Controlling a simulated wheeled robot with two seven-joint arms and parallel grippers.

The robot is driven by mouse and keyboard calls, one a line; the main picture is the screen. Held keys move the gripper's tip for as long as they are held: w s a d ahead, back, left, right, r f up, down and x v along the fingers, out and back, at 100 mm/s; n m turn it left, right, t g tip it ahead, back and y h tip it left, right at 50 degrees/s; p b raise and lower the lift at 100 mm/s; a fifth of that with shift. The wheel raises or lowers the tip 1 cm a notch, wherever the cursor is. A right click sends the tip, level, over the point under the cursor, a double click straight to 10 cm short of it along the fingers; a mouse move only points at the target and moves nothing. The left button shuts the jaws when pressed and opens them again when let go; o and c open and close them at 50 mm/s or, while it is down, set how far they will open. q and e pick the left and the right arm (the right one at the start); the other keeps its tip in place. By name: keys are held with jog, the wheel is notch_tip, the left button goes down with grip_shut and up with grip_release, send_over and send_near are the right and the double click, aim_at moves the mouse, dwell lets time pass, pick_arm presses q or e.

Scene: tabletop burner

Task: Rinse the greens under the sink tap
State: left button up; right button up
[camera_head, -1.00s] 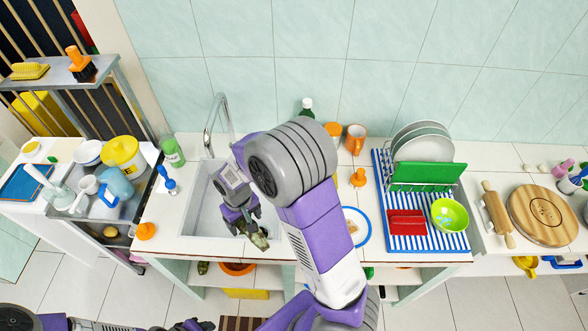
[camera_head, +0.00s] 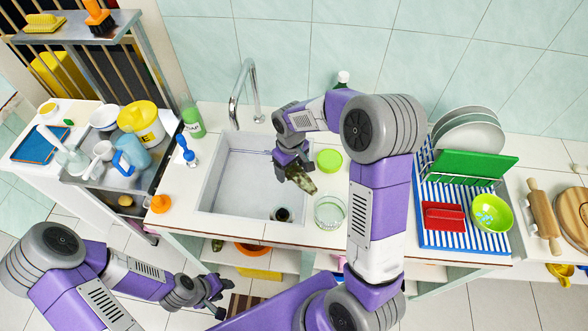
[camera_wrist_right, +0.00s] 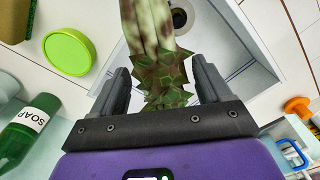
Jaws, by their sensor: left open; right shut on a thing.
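My right gripper (camera_head: 291,166) is shut on the greens (camera_head: 304,182), a dark leafy bunch with a pale stalk, and holds them above the right side of the sink. In the right wrist view the greens (camera_wrist_right: 155,50) stick out from between the fingers (camera_wrist_right: 160,90), leafy end nearest the gripper. The pale sink basin (camera_head: 228,180) lies below, with a dark round drain at its front right. The tap (camera_head: 236,95) arches at the back of the sink, apart from the greens. I see no water stream. My left gripper (camera_head: 216,297) is open and empty, low in front of the counter.
A lime lid (camera_head: 328,160) and a glass bowl (camera_head: 329,212) stand right of the sink. A dish rack (camera_head: 462,222) holds plates further right.

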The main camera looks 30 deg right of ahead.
jog(key=w+a+f, duration=0.2)
jog(key=w+a, duration=0.6)
jog(key=w, duration=0.1)
jog(key=shift+w+a+f, duration=0.2)
jog(key=shift+a+f, duration=0.1)
jog(key=shift+a, duration=0.1)
dwell(0.4)
